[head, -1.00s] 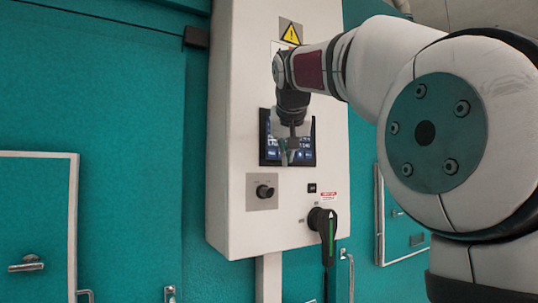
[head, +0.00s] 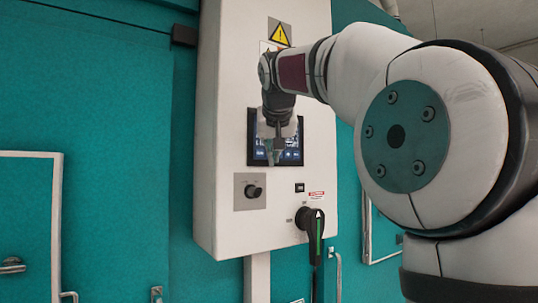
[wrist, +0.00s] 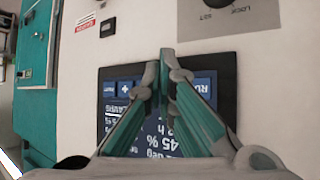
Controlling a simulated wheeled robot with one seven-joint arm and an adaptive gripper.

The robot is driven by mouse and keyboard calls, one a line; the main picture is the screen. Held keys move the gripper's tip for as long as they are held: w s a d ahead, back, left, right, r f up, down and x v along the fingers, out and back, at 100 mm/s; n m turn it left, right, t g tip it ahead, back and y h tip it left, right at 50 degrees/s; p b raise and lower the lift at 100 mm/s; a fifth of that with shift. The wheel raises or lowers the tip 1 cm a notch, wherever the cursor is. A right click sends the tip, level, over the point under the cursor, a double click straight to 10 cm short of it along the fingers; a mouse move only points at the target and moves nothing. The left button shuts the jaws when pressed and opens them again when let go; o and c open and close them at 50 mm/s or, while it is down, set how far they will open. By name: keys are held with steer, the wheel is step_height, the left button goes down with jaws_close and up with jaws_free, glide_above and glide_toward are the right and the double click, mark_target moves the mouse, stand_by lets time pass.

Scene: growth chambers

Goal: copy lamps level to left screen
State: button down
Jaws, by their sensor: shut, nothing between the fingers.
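A dark-framed screen (head: 293,155) is set in the white control cabinet (head: 222,100) in the head view. In the wrist view the screen (wrist: 158,145) appears upside down, with white text that includes "45 %" and blue buttons, one marked "+". My gripper (head: 274,158) hangs in front of the screen and covers part of it. In the wrist view the gripper (wrist: 163,60) has its green-sided fingers together, with nothing between them, over the button row. I cannot tell whether the fingertips touch the screen. The name of the displayed page is not readable.
Below the screen are a small knob on a grey plate (head: 253,191), a small black switch (head: 299,187) and a black rotary handle (head: 312,222). A yellow warning sign (head: 279,34) is above. Teal chamber walls with a white-framed hatch (head: 56,200) stand left.

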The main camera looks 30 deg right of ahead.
steer(key=shift+s, duration=0.7)
steer(key=shift+s+p, duration=0.45)
steer(key=shift+s, duration=2.1)
steer(key=shift+d, duration=0.15)
stand_by(0.5)
